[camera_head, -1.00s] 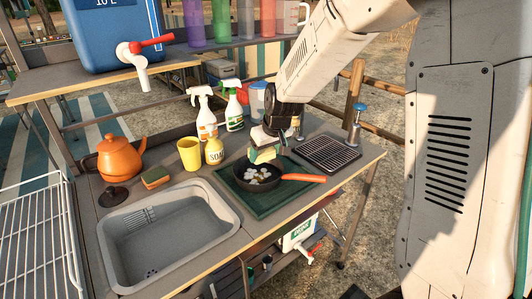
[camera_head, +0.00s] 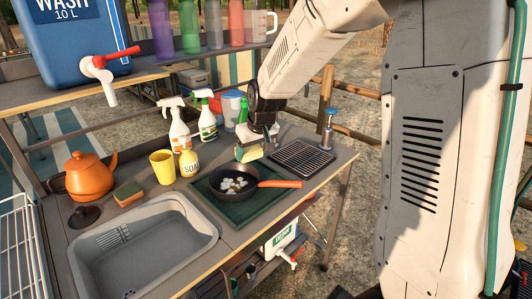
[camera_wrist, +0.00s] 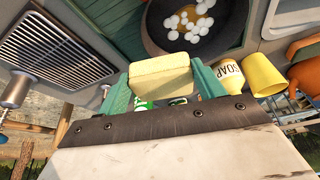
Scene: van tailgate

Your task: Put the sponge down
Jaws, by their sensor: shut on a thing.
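My gripper (camera_head: 249,150) is shut on a pale yellow sponge (camera_wrist: 160,76), which sits between its teal fingers in the wrist view. In the head view the held sponge (camera_head: 249,153) shows small, just behind the dark frying pan (camera_head: 215,193) and left of the black grill rack. It seems to be held above the counter (camera_head: 335,165); the exact gap below cannot be told. A second sponge (camera_head: 128,194), orange-brown with a green side, lies on the counter between the orange kettle and the sink.
The pan has an orange handle, holds white pieces and stands on a green mat (camera_head: 262,205). The grey sink (camera_head: 145,245) is empty.

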